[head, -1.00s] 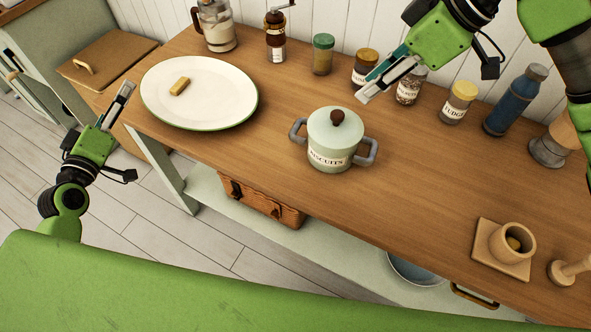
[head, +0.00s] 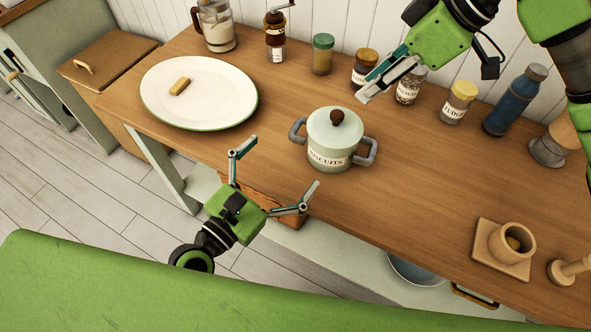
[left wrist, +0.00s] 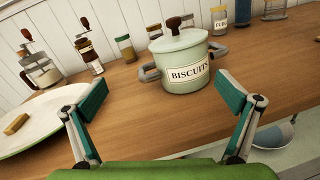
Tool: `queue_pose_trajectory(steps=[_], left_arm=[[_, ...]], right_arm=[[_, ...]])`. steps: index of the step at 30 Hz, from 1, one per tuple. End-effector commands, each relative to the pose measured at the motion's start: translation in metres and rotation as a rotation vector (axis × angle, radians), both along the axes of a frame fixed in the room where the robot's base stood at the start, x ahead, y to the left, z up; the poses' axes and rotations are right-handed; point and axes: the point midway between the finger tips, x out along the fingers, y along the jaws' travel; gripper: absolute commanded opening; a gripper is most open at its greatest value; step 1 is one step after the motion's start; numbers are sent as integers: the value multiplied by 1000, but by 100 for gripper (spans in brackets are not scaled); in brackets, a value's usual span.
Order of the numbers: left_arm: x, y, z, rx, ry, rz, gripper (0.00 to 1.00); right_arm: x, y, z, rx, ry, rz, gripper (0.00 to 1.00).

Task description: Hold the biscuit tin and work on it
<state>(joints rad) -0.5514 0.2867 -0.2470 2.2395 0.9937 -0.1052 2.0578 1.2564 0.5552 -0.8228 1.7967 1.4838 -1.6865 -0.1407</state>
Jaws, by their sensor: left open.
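The biscuit tin (head: 331,148) is a pale green lidded pot with a dark brown knob, two grey side handles and a BISCUITS label. It stands upright and lidded on the wooden counter. In the left wrist view the tin (left wrist: 181,58) is beyond and between my spread fingertips. My left gripper (head: 275,163) is open and empty, at the counter's front edge, in front and left of the tin and apart from it. My right gripper (head: 365,88) is above the back of the counter, behind and right of the tin, its fingers close together in a side-on view; nothing shows held.
A large white plate (head: 215,105) with a yellowish block (head: 180,86) lies left of the tin. Several jars, a grinder (head: 275,45) and a blue bottle (head: 515,103) line the wall. A wooden mortar (head: 508,245) stands front right. Counter around the tin is clear.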

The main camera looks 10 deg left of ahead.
Motion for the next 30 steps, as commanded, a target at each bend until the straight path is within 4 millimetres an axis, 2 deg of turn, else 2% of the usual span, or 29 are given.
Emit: queue_pose_trajectory(steps=[3, 6, 11, 24, 30], left_arm=[[-11, -20, 0, -117, 55, -28, 99], [-15, -29, 1, -166, 79, -39, 99], [-7, -36, 1, -186, 84, -40, 99], [66, -74, 2, -182, 84, -41, 99], [92, -88, 1, -181, 84, -41, 99]], right_arm=[[0, 0, 0, 0, 0, 0, 28], [0, 0, 0, 0, 0, 0, 28], [0, 0, 0, 0, 0, 0, 28], [0, 0, 0, 0, 0, 0, 28], [0, 0, 0, 0, 0, 0, 28]])
